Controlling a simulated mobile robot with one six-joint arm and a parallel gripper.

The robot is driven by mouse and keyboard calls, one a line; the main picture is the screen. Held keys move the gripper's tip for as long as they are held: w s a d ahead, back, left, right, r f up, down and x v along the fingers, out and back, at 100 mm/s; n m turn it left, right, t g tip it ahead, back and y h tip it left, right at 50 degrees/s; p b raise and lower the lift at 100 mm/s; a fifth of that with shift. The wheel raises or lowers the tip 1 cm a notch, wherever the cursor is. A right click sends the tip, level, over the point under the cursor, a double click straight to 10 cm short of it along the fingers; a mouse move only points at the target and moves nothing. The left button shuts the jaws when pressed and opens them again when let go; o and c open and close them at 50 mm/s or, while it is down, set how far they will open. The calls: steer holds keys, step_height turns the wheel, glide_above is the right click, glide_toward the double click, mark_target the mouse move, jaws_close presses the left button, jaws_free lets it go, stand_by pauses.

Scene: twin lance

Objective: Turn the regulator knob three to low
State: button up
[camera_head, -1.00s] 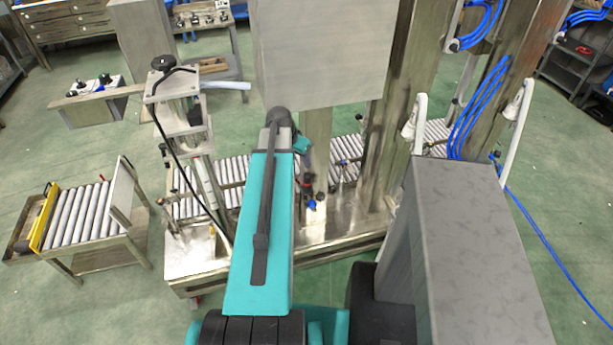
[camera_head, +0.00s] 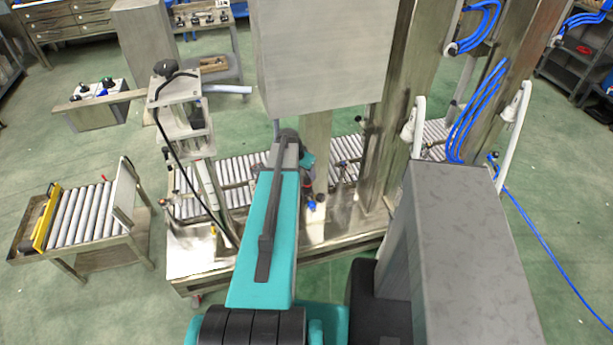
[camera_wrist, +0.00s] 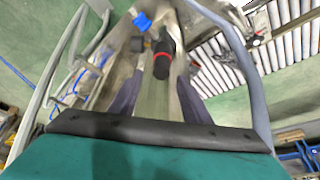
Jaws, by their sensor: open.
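In the wrist view, a dark cylinder with a red ring (camera_wrist: 162,62) stands beyond my gripper (camera_wrist: 158,95), near the middle line between its fingers. A blue knob or fitting (camera_wrist: 142,20) and a grey round part (camera_wrist: 137,44) sit beside it. In the head view, a blue fitting (camera_head: 311,204) shows low on the machine, just right of my arm. My gripper is open, with nothing seen between its fingers; in the head view it is mostly hidden behind my teal arm. I cannot tell which part is regulator knob three, nor its setting.
A roller conveyor (camera_head: 232,170) runs behind my arm. A large metal box (camera_head: 325,55) hangs above, and metal posts (camera_head: 385,120) stand to the right. A post with a black cable (camera_head: 180,130) is at the left. A small roller cart (camera_head: 80,215) stands on open green floor.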

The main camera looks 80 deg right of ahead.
mark_target(308, 177)
steer(key=shift+p+x, duration=0.6)
steer(key=shift+x, duration=1.65)
steer(key=c, duration=1)
steer(key=shift+c, duration=0.2)
steer(key=shift+f+b, duration=0.15)
steer(key=shift+b, duration=0.25)
